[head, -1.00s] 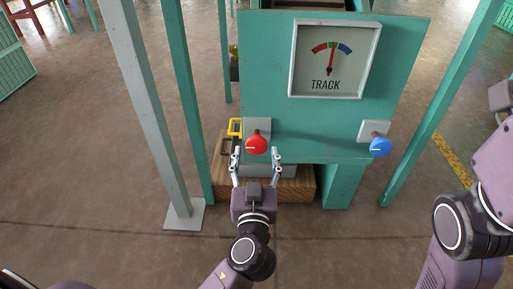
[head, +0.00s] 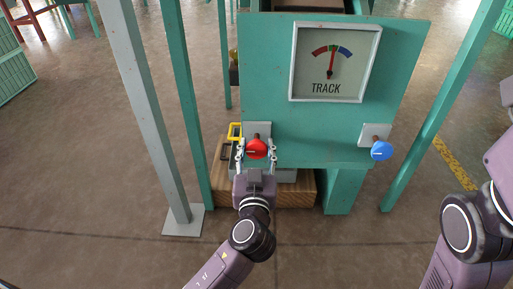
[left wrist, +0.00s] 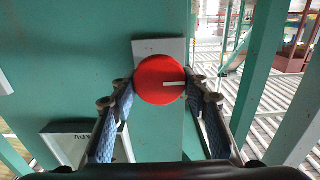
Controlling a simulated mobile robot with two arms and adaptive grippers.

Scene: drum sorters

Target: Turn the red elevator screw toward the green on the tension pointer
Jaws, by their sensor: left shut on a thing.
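The red knob (head: 256,149) is on the lower left of the teal panel (head: 270,70), on a grey plate. My left gripper (head: 256,152) has a finger on each side of it and is shut on it. In the left wrist view the red knob (left wrist: 160,80) sits between the fingertips, its white line pointing right. The gauge (head: 334,62) marked TRACK has a red, green and blue arc. Its needle (head: 331,62) stands nearly upright, around the green middle part. My right gripper is not in view; only my right arm shows at right.
A blue knob (head: 381,150) sits on the panel's lower right. A wooden block (head: 290,195) lies on the floor below the panel. A grey post (head: 150,110) and teal posts (head: 187,110) stand to the left, another teal post (head: 440,110) to the right.

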